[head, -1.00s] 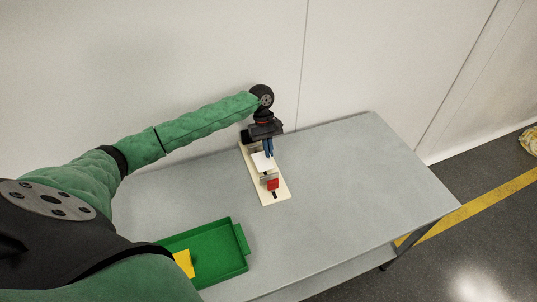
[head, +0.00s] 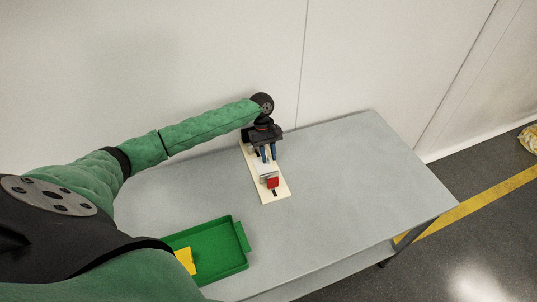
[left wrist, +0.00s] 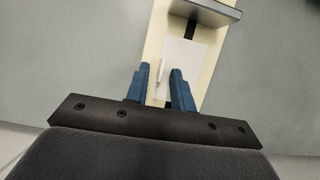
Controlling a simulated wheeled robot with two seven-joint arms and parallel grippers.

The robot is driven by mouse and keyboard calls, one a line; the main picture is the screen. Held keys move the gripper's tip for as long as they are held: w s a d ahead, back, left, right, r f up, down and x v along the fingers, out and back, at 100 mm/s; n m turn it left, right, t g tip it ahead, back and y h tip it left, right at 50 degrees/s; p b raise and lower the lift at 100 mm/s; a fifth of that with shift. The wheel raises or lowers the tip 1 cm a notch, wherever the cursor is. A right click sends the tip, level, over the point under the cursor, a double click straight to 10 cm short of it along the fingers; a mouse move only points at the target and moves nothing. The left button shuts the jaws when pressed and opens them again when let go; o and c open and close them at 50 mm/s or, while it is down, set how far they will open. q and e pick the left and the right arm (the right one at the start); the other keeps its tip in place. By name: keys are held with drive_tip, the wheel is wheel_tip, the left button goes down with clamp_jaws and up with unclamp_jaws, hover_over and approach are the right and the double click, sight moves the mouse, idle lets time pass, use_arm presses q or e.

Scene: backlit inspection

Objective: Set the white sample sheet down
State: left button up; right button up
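The white sample sheet (left wrist: 184,55) lies over the pale board (left wrist: 155,35) in the left wrist view. In the head view it is mostly hidden behind my left gripper (head: 268,158). The two blue fingers of that gripper (left wrist: 161,70) stand apart, on either side of the sheet's near part, low over the pale board (head: 275,196). A small white piece shows between the fingers; I cannot tell whether it is a raised edge of the sheet. I cannot tell whether a finger still touches the sheet. My right gripper is not in view.
A grey crosspiece (left wrist: 205,10) spans the board beyond the sheet, and a red block (head: 272,183) sits there in the head view. A green tray (head: 238,262) with a yellow piece (head: 186,261) is at the table's front left. The table's right side (head: 360,180) is clear.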

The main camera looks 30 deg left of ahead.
use_arm(q)
drive_tip(key=shift+r, duration=0.1)
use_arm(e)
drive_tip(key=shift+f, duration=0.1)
